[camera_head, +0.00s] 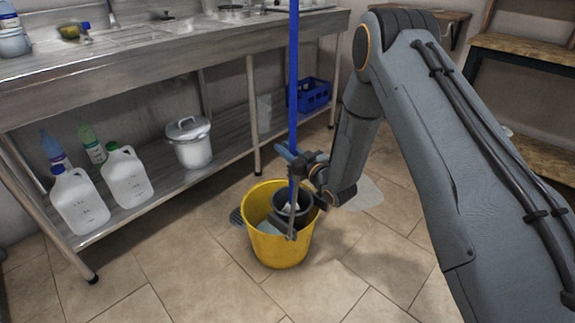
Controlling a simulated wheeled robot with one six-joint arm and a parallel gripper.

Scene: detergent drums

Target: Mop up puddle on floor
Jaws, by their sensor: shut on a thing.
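My gripper (303,166) is shut on the blue handle (293,75) of a mop, which stands nearly upright. The handle's lower end goes down into a yellow bucket (277,250) on the tiled floor. The bucket has a dark grey round insert inside its rim, and the mop's head is mostly hidden in it. A pale puddle (364,194) lies on the floor just right of the bucket, behind my arm's wrist and partly hidden by it.
A blue crate (314,95) is at the back. A floor drain (237,217) shows left of the bucket. Front floor is clear.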

